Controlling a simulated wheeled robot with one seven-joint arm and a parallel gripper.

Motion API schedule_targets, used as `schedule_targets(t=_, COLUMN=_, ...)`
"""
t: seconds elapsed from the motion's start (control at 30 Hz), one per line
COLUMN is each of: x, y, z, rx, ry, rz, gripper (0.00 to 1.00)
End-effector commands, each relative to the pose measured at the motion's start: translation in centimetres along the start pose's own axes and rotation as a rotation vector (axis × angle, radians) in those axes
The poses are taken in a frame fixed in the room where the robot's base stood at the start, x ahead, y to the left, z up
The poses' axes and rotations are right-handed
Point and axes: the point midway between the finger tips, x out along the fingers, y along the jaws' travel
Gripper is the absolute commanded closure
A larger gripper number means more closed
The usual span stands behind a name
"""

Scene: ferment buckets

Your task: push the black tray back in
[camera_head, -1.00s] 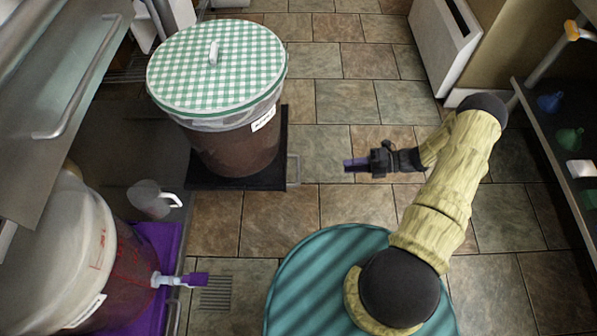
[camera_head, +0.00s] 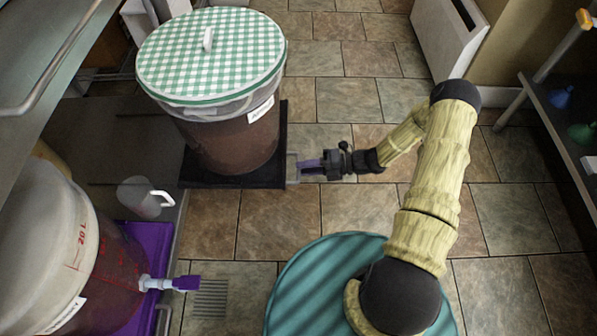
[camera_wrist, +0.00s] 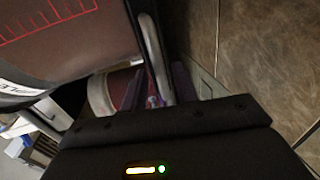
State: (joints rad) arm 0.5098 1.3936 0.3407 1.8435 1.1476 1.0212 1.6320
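The black tray (camera_head: 237,181) sticks out over the tiled floor, with a bucket of brown liquid (camera_head: 225,143) standing on it. Its grey metal handle (camera_head: 291,169) is on its right edge. My gripper (camera_head: 303,164) is at that handle, fingers pointing left. In the wrist view the purple fingers (camera_wrist: 160,88) appear apart, with the handle bar (camera_wrist: 153,50) running up between or just ahead of them. Contact with the handle cannot be made out.
A purple tray (camera_head: 158,237) holds another bucket (camera_head: 105,262) with a purple-handled tap (camera_head: 184,283) pointing right. A clear jug (camera_head: 140,197) stands between the buckets. A checked green lid (camera_head: 213,60) covers the far bucket. Open floor lies right of the black tray.

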Motion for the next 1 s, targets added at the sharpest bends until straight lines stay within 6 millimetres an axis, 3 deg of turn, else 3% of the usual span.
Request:
schedule_targets(t=0.2, x=2.5, y=-0.1, z=0.0, rx=-0.001, ry=0.001, rz=0.001, gripper=0.71)
schedule_targets(t=0.5, x=2.7, y=0.0, z=0.0, rx=0.0, ry=-0.001, rz=0.0, gripper=0.71)
schedule_targets(t=0.67, x=2.6, y=0.0, z=0.0, rx=0.0, ry=-0.001, rz=0.0, gripper=1.0)
schedule_targets(t=1.0, x=2.6, y=0.0, z=0.1, rx=0.0, ry=-0.003, rz=0.0, gripper=1.0)
